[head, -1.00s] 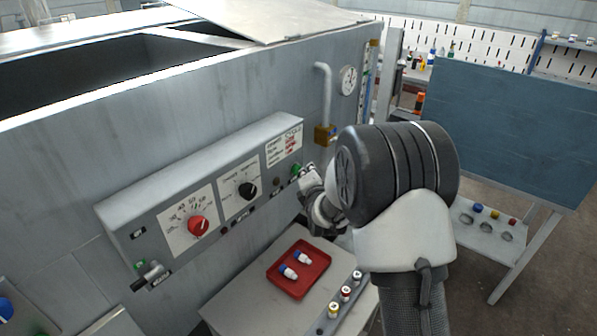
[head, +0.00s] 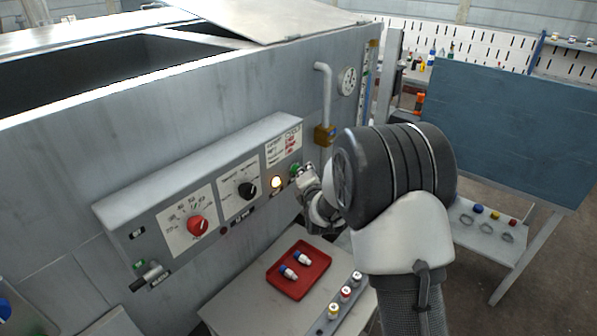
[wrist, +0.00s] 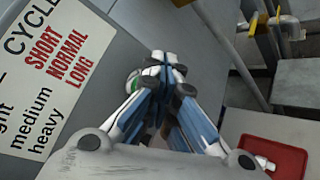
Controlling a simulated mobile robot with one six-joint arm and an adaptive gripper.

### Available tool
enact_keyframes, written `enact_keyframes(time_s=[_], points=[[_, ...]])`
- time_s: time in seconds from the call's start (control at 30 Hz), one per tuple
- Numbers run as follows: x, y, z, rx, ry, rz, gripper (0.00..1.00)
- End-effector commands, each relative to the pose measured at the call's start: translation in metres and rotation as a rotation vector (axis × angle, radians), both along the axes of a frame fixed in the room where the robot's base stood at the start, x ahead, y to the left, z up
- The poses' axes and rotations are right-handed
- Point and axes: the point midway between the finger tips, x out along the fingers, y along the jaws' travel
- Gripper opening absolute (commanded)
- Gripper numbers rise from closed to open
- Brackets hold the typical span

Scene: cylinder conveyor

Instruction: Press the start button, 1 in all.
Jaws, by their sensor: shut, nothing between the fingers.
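The green start button (head: 295,169) is at the right end of the grey control panel (head: 130,214). In the wrist view the green button (wrist: 133,82) shows partly behind the fingertips. My gripper (head: 304,170) is shut and empty, with its tips at the button; it also shows in the wrist view (wrist: 164,60). The tips appear to touch the button, but the contact itself is hidden.
The panel also has a red knob (head: 197,225), a black knob (head: 247,189) and a small lever (head: 150,272). A pipe with a brass valve (head: 325,135) is near my arm.

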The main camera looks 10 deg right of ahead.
Motion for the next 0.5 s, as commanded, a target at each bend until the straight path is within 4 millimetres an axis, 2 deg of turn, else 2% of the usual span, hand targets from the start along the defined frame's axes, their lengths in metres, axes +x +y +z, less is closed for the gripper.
enact_keyframes(time_s=[0.5], points=[[-0.013, -0.012, -0.001, -0.001, 0.001, 0.001, 0.00]])
